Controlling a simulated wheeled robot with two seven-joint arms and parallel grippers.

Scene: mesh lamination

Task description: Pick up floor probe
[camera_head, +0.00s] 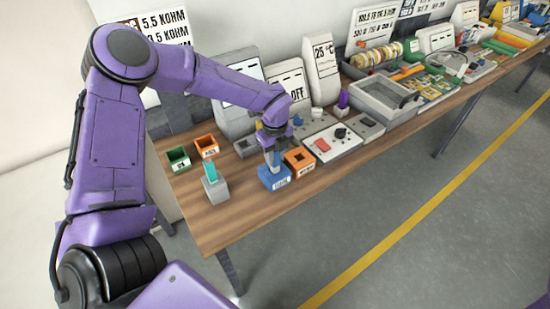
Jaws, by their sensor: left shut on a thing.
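My left gripper (272,149) reaches down over the near left part of the wooden table, just above a blue box (274,179) with a white label. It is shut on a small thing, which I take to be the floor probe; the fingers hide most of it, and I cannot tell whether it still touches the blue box. A teal piece (211,171) stands upright in a grey block (216,190) to the left of the gripper. My right gripper is not in view.
An orange box (299,160) stands right beside the blue box. A green box (178,159) and another orange box (206,146) stand at the left. A panel with a red switch (323,145), a grey tray (384,97) and signs line the back. The table's front edge is clear.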

